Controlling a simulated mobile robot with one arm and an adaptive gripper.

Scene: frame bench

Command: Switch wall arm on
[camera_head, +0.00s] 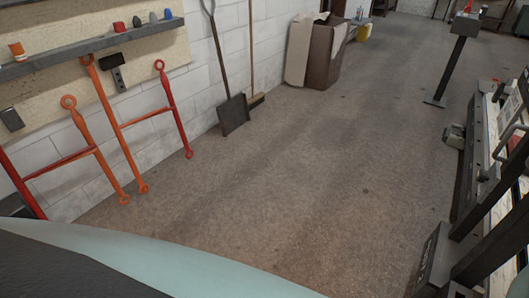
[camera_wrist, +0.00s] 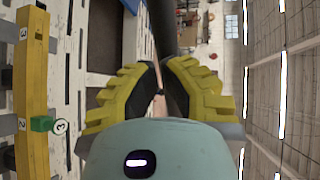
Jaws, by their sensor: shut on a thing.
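My gripper (camera_wrist: 160,92) shows in the wrist view, with two yellow-ribbed fingers and black inner pads. The fingertips meet around a thin dark part, mostly hidden between the pads. A dark round bar (camera_wrist: 162,22) comes in from the top edge just beyond the fingertips; I cannot tell if it joins the held part. I cannot tell for certain which thing is the wall arm, or whether it is on or off. My gripper is out of sight in the head view.
In the wrist view a numbered yellow beam (camera_wrist: 34,75) with a green block (camera_wrist: 42,124) stands at left. In the head view, red and orange frames (camera_head: 110,118) and a shovel (camera_head: 233,112) lean on the left wall. The middle floor (camera_head: 300,170) is clear.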

